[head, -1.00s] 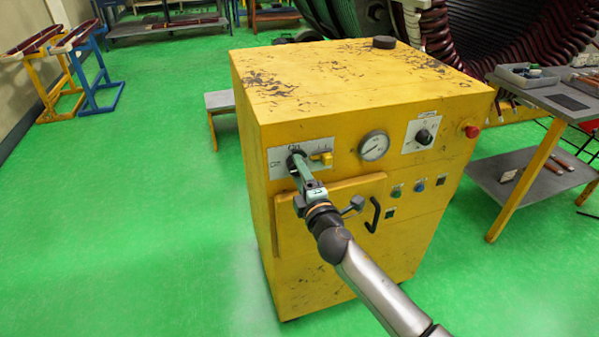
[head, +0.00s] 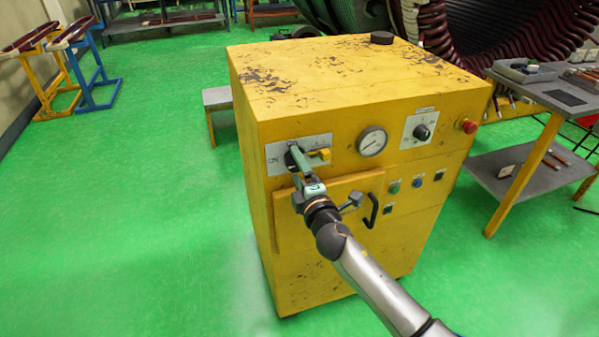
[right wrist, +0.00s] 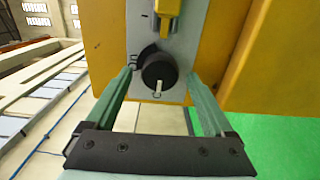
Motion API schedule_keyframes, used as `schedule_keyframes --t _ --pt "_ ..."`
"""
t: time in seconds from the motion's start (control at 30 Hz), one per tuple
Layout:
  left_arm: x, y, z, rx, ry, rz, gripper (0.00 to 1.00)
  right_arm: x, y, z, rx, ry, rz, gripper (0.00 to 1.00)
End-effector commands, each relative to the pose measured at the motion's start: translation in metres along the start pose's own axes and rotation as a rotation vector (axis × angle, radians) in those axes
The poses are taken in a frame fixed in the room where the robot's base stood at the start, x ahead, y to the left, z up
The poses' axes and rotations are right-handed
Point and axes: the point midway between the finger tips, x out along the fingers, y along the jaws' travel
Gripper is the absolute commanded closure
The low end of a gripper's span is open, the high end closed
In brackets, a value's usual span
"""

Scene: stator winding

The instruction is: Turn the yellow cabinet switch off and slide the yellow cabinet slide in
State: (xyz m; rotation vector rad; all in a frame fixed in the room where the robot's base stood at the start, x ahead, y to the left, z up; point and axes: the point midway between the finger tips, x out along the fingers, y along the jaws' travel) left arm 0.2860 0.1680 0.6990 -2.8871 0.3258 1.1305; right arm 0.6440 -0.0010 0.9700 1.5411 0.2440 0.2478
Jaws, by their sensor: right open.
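The yellow cabinet (head: 335,220) stands in the middle of the head view. Its upper left front has a light plate with a black round switch (right wrist: 160,70) and the yellow slide (head: 319,155) to its right. In the right wrist view the switch has a white mark, and the yellow slide (right wrist: 166,22) sits above it. My right gripper (head: 298,157) is at the switch and partly hides it in the head view. In the right wrist view its green fingers (right wrist: 161,78) are open, one on each side of the switch, with gaps visible. My left gripper is out of view.
The cabinet front also has a gauge (head: 372,141), a selector knob (head: 421,132), a red button (head: 468,127) and a black handle (head: 371,211). A grey table (head: 540,90) stands at the right. Green floor (head: 120,220) is clear at the left.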

Motion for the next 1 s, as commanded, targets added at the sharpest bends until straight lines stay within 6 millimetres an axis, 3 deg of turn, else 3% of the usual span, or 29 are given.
schedule_keyframes --t 0.27,0.73,1.0 --pt "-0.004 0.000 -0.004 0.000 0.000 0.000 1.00 -0.023 0.000 0.000 0.000 0.000 -0.001 0.13" --pt "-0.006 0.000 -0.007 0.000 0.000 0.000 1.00 -0.105 -0.001 0.000 0.000 0.000 -0.002 0.13" --pt "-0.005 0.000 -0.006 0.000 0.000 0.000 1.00 -0.124 -0.001 0.000 -0.001 0.000 -0.001 0.13"
